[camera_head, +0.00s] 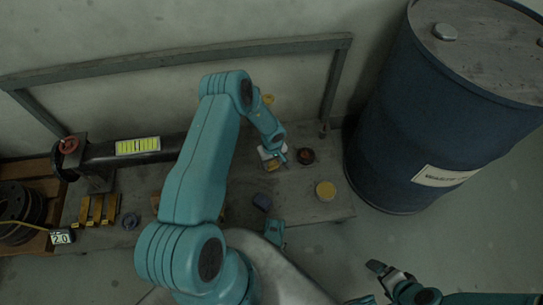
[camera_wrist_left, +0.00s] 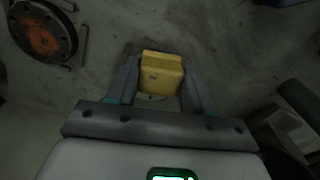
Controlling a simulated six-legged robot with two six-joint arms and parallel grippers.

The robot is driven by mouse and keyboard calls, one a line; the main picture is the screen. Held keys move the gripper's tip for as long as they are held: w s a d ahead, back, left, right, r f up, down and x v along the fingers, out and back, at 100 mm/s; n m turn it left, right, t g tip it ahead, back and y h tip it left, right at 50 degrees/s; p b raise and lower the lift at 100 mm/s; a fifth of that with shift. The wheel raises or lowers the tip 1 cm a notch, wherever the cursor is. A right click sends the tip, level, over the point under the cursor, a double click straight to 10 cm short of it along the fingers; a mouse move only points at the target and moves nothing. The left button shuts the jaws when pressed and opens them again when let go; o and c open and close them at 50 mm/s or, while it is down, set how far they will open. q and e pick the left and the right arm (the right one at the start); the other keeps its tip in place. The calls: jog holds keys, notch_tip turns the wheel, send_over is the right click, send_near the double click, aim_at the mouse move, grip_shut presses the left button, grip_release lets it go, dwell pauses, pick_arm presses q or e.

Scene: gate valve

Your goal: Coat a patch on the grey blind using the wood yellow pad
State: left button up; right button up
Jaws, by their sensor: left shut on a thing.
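My left gripper (camera_head: 273,162) is low over the bench, shut on the yellow pad (camera_wrist_left: 162,73). In the left wrist view the pad sits between both fingers, its yellow block facing up. A dark grey round flange with an orange rusty centre, which looks like the grey blind (camera_head: 305,156), lies on the bench just right of the gripper. It also shows in the left wrist view (camera_wrist_left: 42,32) at the upper left, apart from the pad. My right gripper (camera_head: 390,275) is at the lower right, away from the bench; its jaw opening is unclear.
A round yellow-topped tin (camera_head: 326,190) and a dark blue item (camera_head: 262,201) are on the bench. A blue barrel (camera_head: 440,120) stands at the right. A pipe with a yellow label (camera_head: 137,146) and several yellow pieces (camera_head: 97,210) are at the left. A metal frame (camera_head: 180,58) rises behind.

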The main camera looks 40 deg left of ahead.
pick_arm(q)
jog(key=shift+w+a+f+b, duration=0.15)
jog(key=shift+w+a+b, duration=0.55)
jog(key=shift+a, duration=0.1)
jog(key=shift+w+a, duration=0.2)
jog(key=shift+a, duration=0.1)
jog(key=w+a+b, duration=0.1)
jog(key=a+b, duration=0.1)
jog(key=shift+w+b, duration=0.3)
jog(key=shift+w+a, duration=0.2)
jog(key=shift+a, duration=0.05)
jog(key=shift+r+p, duration=2.3)
jog(key=shift+r, duration=0.85)
jog(key=shift+r, duration=0.1)
